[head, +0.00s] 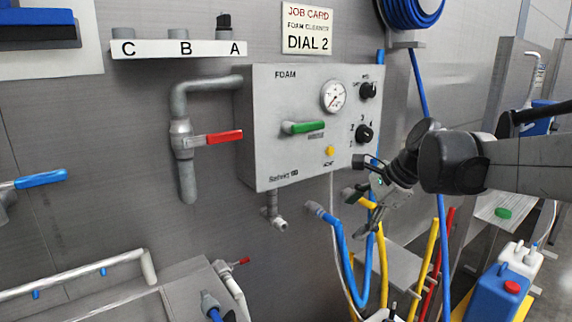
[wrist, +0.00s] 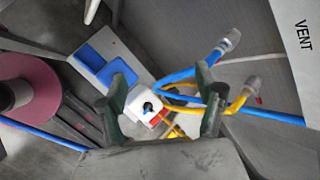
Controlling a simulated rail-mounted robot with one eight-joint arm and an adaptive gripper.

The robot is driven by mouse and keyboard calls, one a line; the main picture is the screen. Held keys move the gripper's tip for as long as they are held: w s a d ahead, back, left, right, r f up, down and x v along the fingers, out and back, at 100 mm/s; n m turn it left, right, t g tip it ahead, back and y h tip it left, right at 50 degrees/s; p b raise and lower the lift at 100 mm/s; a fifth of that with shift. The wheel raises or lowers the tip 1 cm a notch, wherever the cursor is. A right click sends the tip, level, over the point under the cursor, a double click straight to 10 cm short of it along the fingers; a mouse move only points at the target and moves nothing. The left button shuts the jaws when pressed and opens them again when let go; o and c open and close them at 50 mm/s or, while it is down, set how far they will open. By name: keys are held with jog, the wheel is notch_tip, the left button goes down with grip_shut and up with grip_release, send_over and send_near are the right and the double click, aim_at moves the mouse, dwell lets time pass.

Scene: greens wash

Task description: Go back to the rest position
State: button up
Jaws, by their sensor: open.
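My gripper (head: 366,200) is at the lower right of the grey foam box (head: 215,110) in the head view, with my arm reaching in from the right. Its fingers are small and partly confused with the hoses behind. In the wrist view my gripper (wrist: 163,98) shows its two dark fingers spread apart, with nothing held between them. A white container (wrist: 145,106) with a dark round cap shows beyond the gap. The blue hose end (wrist: 222,48) and the yellow hose end (wrist: 243,92) lie beyond the right finger.
The foam box carries a gauge (head: 333,96), black dials and a green-handled valve (head: 308,127). A red-handled valve (head: 218,137) is on the pipe left of it. A blue hose (head: 345,270) hangs below my gripper. A blue jug (head: 497,292) stands at lower right.

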jog(key=s+d+f+n+t+h, duration=0.1)
jog(key=s+f+n, duration=0.3)
jog(key=s+n, duration=0.4)
jog(key=s+d+f+n+t+h, duration=0.1)
jog(key=s+f+n+h, duration=0.3)
jog(key=s, duration=1.2)
jog(key=d+n, duration=0.1)
jog(key=n, duration=0.3)
jog(key=shift+d+t, duration=0.3)
jog(key=shift+t, duration=0.1)
